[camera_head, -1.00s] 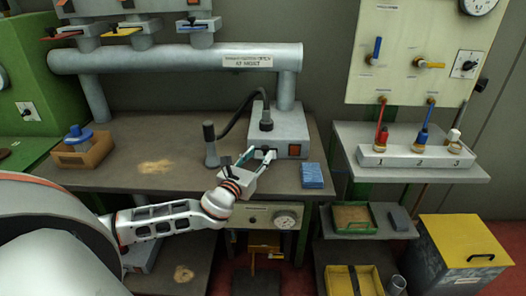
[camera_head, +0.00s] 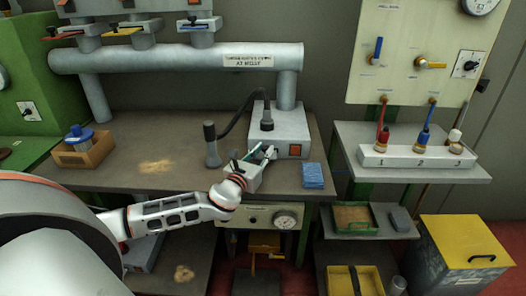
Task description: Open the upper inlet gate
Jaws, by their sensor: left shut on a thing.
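My left gripper (camera_head: 263,154) reaches in from the left over the bench. I cannot tell whether this part is the upper inlet gate. A grey pipe (camera_head: 160,58) runs above the bench. My right gripper is not in view.
A black hose with a dark nozzle (camera_head: 211,145) stands left of the grey box. A blue block (camera_head: 313,175) lies to its right. A wooden tray (camera_head: 85,150) is at the bench's left. The middle left of the bench (camera_head: 150,130) is mostly clear.

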